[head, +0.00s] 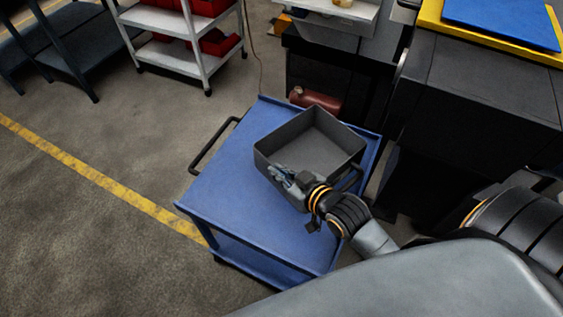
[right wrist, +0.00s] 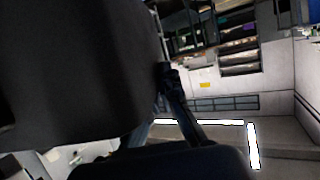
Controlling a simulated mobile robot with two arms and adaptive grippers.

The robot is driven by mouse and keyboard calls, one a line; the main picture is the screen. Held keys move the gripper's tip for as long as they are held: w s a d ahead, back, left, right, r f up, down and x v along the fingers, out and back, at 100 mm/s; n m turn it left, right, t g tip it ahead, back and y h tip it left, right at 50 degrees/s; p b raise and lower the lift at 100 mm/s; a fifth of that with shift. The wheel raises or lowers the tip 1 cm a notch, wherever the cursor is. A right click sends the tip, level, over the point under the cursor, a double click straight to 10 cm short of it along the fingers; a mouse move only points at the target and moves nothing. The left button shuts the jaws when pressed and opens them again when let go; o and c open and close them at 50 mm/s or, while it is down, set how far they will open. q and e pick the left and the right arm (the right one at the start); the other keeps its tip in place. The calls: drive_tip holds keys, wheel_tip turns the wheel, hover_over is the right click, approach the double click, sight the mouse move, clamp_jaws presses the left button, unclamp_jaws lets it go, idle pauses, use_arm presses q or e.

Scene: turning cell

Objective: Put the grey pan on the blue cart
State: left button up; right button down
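The grey pan (head: 312,136), an open rectangular box, is over the right part of the blue cart's top (head: 222,188). It looks level and empty; whether its underside touches the cart is hard to tell. My right gripper (head: 281,176) is at the pan's near side, against or just in front of the wall, and hides the near corner. In the right wrist view, a finger (right wrist: 176,95) shows beside a large dark surface, probably the pan. I cannot make out whether the fingers are closed on the wall. My left gripper is not in view.
The cart has a black handle (head: 214,145) on its left. A dark machine (head: 475,85) stands to the right, and a white shelf with red bins (head: 180,55) stands behind. A yellow line (head: 100,180) crosses the open floor at left. The cart's left and front top is clear.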

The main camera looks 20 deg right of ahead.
drive_tip(key=w+a+f, duration=0.1)
drive_tip(key=w+f, duration=0.3)
drive_tip(key=w+a+f+b, duration=0.1)
drive_tip(key=w+f, duration=0.3)
drive_tip(key=w, duration=0.1)
drive_tip(key=w+a+f, duration=0.2)
drive_tip(key=w+f, duration=0.2)
drive_tip(key=shift+w+a+f+b, duration=0.1)
drive_tip(key=shift+w+f+b, duration=0.1)
drive_tip(key=shift+f+b, duration=0.15)
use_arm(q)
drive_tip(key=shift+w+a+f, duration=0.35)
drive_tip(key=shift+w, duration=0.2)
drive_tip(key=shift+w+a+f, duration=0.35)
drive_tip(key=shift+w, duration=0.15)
use_arm(e)
drive_tip(key=shift+f, duration=0.1)
drive_tip(key=c, duration=1.5)
unclamp_jaws()
drive_tip(key=shift+s, duration=0.1)
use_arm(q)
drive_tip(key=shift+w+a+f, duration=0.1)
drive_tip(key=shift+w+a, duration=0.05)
